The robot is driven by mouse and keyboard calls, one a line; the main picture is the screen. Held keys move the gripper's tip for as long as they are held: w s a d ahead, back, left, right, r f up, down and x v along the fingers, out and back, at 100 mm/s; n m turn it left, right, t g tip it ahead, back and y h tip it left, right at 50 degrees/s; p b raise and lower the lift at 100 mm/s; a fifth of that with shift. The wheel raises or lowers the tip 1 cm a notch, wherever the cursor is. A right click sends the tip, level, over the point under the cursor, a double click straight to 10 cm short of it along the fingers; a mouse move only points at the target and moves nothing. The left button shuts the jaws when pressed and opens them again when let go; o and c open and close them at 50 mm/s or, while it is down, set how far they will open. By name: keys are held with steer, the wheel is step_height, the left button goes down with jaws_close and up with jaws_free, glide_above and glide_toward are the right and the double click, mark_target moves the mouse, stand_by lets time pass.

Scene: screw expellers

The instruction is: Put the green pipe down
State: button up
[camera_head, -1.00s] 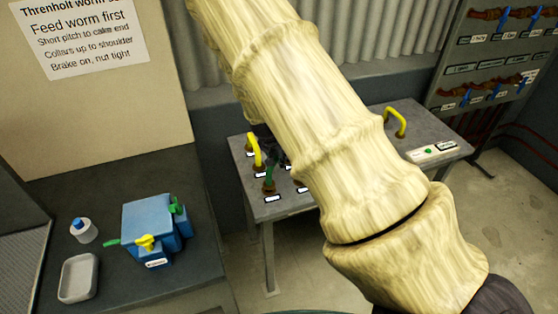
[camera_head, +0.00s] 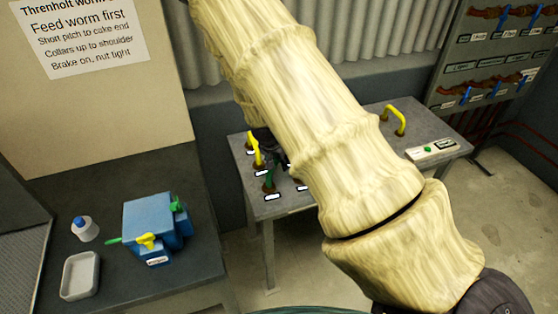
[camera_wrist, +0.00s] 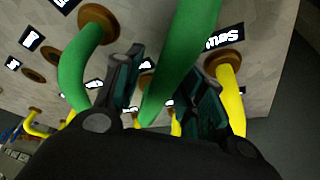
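A green pipe (camera_wrist: 178,65) runs between the two fingers of my gripper (camera_wrist: 162,85) in the wrist view. The fingers stand apart, with a visible gap between the left finger and the pipe. A green pipe length (camera_wrist: 73,70) bends down from a brown socket on the left. Whether the two green lengths join is hidden behind the gripper body. In the head view, green piping (camera_head: 269,181) shows at a socket on the grey table (camera_head: 330,203). My arm hides most of that area.
Yellow pipes stand at the table's left (camera_head: 257,152) and back right (camera_head: 395,119). A control box (camera_head: 432,150) lies at its right end. Labelled sockets surround the gripper.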

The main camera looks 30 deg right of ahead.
steer(key=shift+r, duration=0.15)
steer(key=shift+b+v, duration=1.35)
steer(key=shift+v, duration=4.65)
